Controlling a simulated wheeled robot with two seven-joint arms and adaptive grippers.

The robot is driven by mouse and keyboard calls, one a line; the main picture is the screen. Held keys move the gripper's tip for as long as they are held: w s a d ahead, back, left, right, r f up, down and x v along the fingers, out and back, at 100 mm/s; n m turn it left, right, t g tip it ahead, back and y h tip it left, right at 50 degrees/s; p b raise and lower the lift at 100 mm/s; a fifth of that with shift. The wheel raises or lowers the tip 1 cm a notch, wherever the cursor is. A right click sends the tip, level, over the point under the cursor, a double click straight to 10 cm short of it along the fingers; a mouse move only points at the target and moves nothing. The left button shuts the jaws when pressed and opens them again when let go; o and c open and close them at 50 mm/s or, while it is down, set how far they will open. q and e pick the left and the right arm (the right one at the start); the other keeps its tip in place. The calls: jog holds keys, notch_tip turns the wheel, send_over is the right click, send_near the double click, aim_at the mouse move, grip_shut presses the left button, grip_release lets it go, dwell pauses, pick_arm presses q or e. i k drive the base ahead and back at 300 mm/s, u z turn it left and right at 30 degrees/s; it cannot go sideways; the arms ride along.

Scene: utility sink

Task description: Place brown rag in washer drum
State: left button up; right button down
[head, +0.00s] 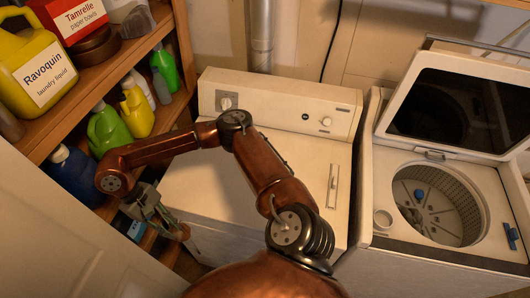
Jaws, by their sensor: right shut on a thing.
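My right gripper (160,222) is at the lower left, beside the lower shelves and in front of the dryer's left side. It is shut on a small brown thing (181,233), which looks like the brown rag; little of it shows. The washer (385,160) stands at the right with its lid up. Its round drum (462,193) is open, with a pale agitator plate and a small blue piece inside. The gripper is far to the left of the drum. My left gripper is not in view.
A white dryer (275,150) with a flat top stands between gripper and washer. Wooden shelves (75,100) at left hold a yellow laundry jug (35,65), green bottles (108,130) and a blue jug (72,172). A blue clip (512,237) is on the washer's right edge.

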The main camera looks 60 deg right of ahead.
aim_at(433, 227)
jog(key=u, duration=0.05)
jog(key=k, duration=2.3)
jog(key=z, duration=1.65)
jog(key=i, duration=0.95)
jog(key=z, duration=0.05)
